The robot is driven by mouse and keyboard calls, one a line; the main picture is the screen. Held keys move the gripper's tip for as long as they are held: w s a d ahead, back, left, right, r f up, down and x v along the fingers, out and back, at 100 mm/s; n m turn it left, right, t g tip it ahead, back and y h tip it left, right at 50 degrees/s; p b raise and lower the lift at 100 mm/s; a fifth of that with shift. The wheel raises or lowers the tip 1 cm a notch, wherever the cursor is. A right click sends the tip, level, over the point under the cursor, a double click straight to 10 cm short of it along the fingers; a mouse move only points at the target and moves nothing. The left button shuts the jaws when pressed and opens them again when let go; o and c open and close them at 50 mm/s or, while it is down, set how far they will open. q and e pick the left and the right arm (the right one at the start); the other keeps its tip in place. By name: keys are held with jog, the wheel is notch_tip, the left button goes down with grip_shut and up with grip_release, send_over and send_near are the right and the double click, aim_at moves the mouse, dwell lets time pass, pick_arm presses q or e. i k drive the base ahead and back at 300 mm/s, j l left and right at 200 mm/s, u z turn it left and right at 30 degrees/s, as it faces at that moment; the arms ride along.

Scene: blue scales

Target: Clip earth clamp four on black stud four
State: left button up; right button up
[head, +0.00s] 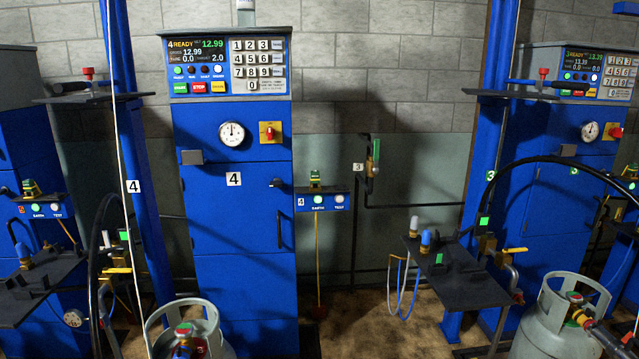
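A small green and black clamp-like piece with some yellow (315,179) sits on top of a blue box marked 4 (310,202), right of cabinet four. The box front has an earth light, glowing green, and a test button. A yellow cable (318,250) hangs from the box to a small red piece (319,312) near the floor. I cannot tell which end is earth clamp four. I cannot pick out black stud four for sure; it may be small or hidden. Neither of my grippers is in view.
Blue cabinet four (234,220) stands behind a grey gas cylinder (214,330) at the bottom left. Another cylinder (550,325) stands at the right. Dark shelves (470,285) and black hoses (490,185) jut out at both sides. The middle floor looks mostly clear.

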aim_at(314, 182)
jog(key=i+u, duration=0.1)
jog(key=u, duration=0.25)
jog(key=i+l+u, duration=0.1)
jog(key=u, duration=0.25)
jog(key=l+u, duration=0.2)
jog(key=u, duration=0.15)
jog(key=i+l+u, duration=0.3)
jog(key=l, duration=0.25)
jog(key=l+u, duration=0.15)
jog(key=l, duration=0.15)
jog(key=i+l, duration=0.1)
jog(key=l, duration=0.3)
jog(key=i+l, duration=0.15)
jog(key=l, duration=0.25)
jog(key=i+l+u, duration=0.1)
jog(key=l, duration=0.25)
jog(key=i+l, duration=0.1)
jog(key=l, duration=0.3)
jog(key=i+l, duration=0.15)
jog(key=l, duration=0.25)
jog(key=u, duration=0.05)
